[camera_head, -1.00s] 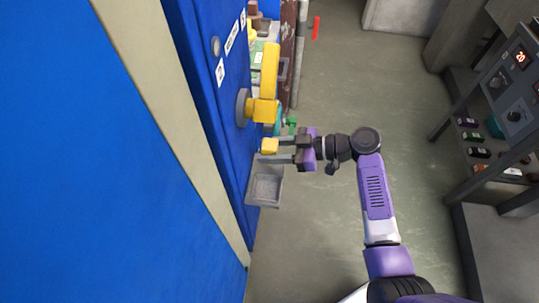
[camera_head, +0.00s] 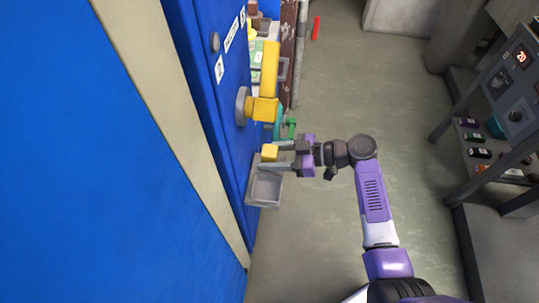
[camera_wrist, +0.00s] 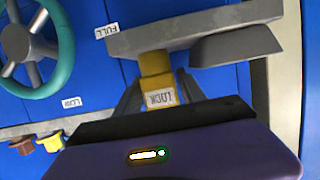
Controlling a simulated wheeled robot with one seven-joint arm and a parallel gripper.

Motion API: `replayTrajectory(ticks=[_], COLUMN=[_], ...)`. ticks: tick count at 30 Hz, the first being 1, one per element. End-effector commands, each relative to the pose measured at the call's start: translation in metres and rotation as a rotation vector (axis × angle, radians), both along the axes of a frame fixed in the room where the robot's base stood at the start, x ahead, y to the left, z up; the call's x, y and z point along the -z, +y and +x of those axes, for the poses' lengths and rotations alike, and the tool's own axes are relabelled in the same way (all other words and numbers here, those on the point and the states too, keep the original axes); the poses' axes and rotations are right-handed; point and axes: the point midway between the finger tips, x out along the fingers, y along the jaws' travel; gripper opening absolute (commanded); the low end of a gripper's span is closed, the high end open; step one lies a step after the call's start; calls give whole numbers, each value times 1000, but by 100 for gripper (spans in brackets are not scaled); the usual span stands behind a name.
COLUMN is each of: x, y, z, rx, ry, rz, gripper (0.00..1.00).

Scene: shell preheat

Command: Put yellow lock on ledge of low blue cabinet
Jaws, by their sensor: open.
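The yellow lock (camera_head: 269,153) is a small block beside the blue cabinet door, just below the larger yellow handle. In the wrist view the lock (camera_wrist: 158,86) carries a "LOCK" label and its far end meets the edge of a grey ledge (camera_wrist: 200,30). My gripper (camera_head: 268,155) is open, with one finger on each side of the lock. In the wrist view my gripper (camera_wrist: 158,76) shows gaps beside the lock. The blue cabinet (camera_head: 90,170) fills the left of the head view. How the lock's underside is supported is hidden.
A grey open tray (camera_head: 265,188) juts from the cabinet just below my gripper. The yellow handle (camera_head: 265,85) stands out above it. A teal wheel (camera_wrist: 68,50) shows in the wrist view. A shelf unit (camera_head: 500,105) stands at right; the floor between is clear.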

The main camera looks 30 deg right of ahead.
Motion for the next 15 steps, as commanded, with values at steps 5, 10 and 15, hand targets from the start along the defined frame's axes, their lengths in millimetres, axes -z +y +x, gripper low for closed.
replayTrajectory(ticks=[5,10,15], x=[-6,-16,-27], y=[-8,-34,-62], z=[-5,-24,-44], rx=[2,4,4], ry=[0,-1,-1], rz=[0,1,1], gripper=[47,47,47])
